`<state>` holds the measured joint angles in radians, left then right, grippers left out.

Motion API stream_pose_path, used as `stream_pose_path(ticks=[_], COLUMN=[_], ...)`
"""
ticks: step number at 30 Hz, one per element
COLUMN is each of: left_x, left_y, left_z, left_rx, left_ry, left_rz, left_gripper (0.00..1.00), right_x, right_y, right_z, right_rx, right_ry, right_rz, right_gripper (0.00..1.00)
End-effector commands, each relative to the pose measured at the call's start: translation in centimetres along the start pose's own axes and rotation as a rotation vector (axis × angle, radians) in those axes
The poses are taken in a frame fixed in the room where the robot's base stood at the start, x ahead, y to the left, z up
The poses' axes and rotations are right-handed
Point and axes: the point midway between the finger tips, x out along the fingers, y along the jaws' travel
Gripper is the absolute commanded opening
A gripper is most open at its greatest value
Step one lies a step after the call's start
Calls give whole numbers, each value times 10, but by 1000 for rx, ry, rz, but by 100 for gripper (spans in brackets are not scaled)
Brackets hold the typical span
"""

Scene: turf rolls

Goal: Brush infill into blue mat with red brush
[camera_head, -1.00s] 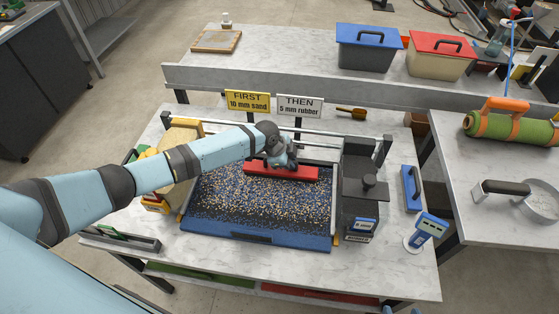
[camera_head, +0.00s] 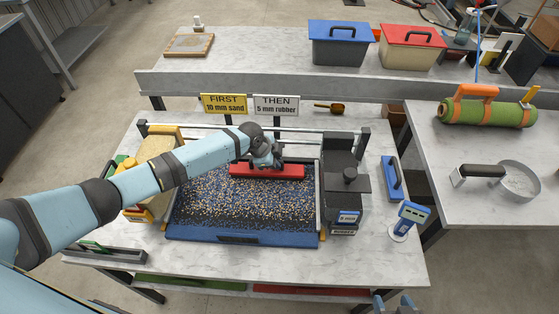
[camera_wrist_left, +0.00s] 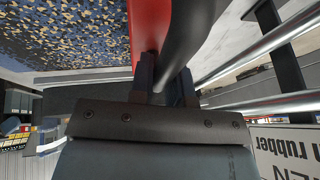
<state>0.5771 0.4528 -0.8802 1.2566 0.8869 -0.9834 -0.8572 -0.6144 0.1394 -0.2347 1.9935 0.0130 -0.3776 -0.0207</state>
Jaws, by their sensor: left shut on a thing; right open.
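The blue mat (camera_head: 240,237) lies in a frame on the table, covered with tan and dark granules; bare blue shows along its near edge. The red brush (camera_head: 290,172) rests at the far edge of the mat, lying left to right. My left gripper (camera_head: 268,160) is above the brush and shut on it. In the left wrist view my left gripper (camera_wrist_left: 162,85) holds a dark handle beside the red brush body (camera_wrist_left: 148,25), and the speckled mat (camera_wrist_left: 60,35) is at the upper left. My right gripper (camera_head: 395,304) shows only partly at the bottom edge.
A dark rubber hopper (camera_head: 343,205) stands right of the mat and a yellow-framed sand hopper (camera_head: 150,190) left. Yellow and white signs (camera_head: 276,105) stand behind. A blue brush (camera_head: 392,178) and a blue gauge (camera_head: 410,215) are at the right. A turf roll (camera_head: 490,112) lies on the side table.

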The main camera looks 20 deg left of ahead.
Motion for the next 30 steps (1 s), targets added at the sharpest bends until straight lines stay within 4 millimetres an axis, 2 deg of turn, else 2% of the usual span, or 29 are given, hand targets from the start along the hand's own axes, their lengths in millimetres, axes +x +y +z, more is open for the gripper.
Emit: stream_pose_path(ticks=[5,14,25,30], left_x=[-6,-5,6,8], left_y=[0,0,1,0], left_z=[13,13,-14,-18], left_rx=[-1,0,1,-1], left_ry=[-1,0,3,1], left_rz=[1,1,1,0], left_gripper=[0,0,0,0], right_x=[-2,-2,0,0], right_y=[0,0,0,0], right_z=[-3,-3,0,0], right_rx=[0,0,0,0], right_ry=[0,0,0,0], right_rz=[0,0,0,0], right_gripper=[61,61,61,61])
